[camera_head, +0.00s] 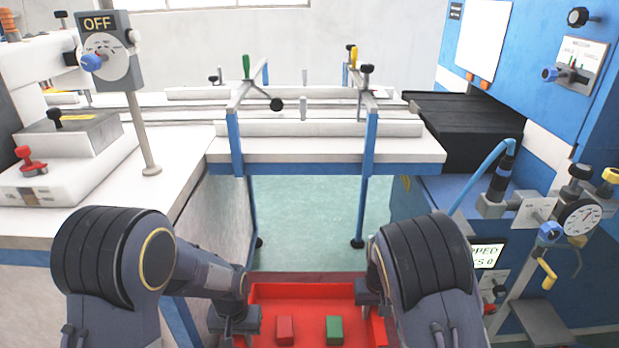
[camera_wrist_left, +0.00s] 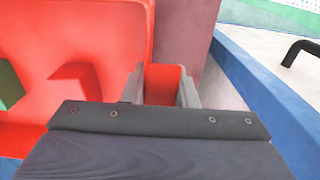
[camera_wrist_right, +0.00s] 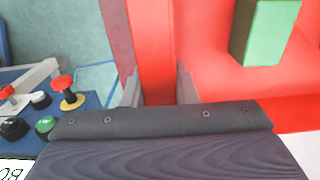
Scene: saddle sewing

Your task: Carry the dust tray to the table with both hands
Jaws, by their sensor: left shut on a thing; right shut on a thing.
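The dust tray is the red open tray (camera_head: 308,292) low in the middle of the head view, between my two arms. A red block (camera_head: 285,330) and a green block (camera_head: 334,329) lie in it. My left gripper (camera_wrist_left: 162,86) is shut on the tray's left side wall. My right gripper (camera_wrist_right: 158,88) is shut on the tray's right side wall. In the head view the near part of the tray is cut off by the picture's edge. A white table (camera_head: 320,150) with blue legs stands ahead, beyond the tray.
Green floor (camera_head: 305,210) shows between the table legs. A white bench (camera_head: 180,192) with an OFF switch box (camera_head: 108,48) stands at left. A blue machine (camera_head: 560,90) with valves, a gauge (camera_head: 580,217) and a blue hose (camera_head: 478,172) stands at right.

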